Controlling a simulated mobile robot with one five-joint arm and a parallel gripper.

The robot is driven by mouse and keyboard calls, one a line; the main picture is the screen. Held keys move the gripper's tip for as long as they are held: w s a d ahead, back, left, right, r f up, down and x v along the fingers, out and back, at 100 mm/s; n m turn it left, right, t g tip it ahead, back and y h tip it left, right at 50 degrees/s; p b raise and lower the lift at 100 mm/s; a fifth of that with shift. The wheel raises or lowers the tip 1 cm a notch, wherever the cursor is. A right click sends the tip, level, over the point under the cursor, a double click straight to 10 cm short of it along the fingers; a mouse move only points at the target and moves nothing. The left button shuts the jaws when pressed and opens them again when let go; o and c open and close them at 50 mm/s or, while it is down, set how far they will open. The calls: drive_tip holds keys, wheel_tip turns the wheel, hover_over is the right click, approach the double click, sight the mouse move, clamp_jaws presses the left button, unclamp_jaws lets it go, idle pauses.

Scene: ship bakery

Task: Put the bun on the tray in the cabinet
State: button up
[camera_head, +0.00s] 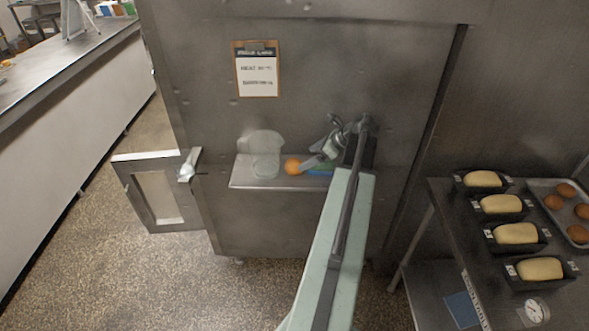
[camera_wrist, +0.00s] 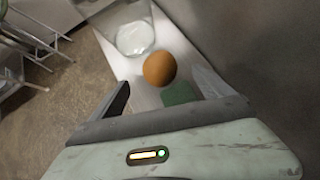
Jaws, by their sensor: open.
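Several brown buns (camera_head: 566,190) lie on a metal tray (camera_head: 546,184) at the far right. A steel cabinet (camera_head: 340,60) fills the middle, and a small framed door (camera_head: 156,190) stands open at its lower left. My gripper (camera_head: 314,160) is open and empty over a small shelf (camera_head: 262,184) on the cabinet's front. A round orange-brown thing (camera_head: 293,167) sits on the shelf by my fingertips. In the wrist view this round thing (camera_wrist: 159,69) lies ahead of my spread fingers (camera_wrist: 163,84); whether it is a bun or a fruit I cannot tell.
A clear container (camera_head: 265,158) stands on the shelf left of the round thing. A green item (camera_head: 322,168) lies beneath my gripper. Loaves in black tins (camera_head: 515,233) and a dial (camera_head: 537,310) sit on the right-hand rack. A long counter (camera_head: 60,75) runs along the left; floor between is clear.

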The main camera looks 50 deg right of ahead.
sight(299, 163)
drive_tip(key=shift+b+x, duration=0.45)
drive_tip(key=shift+x, duration=0.45)
drive_tip(key=shift+w+f, duration=0.2)
drive_tip(key=b+x, duration=0.4)
drive_tip(key=x, duration=0.1)
drive_tip(key=shift+s+a+f, duration=0.1)
drive_tip(key=shift+s+f, duration=0.05)
drive_tip(key=shift+s, duration=0.05)
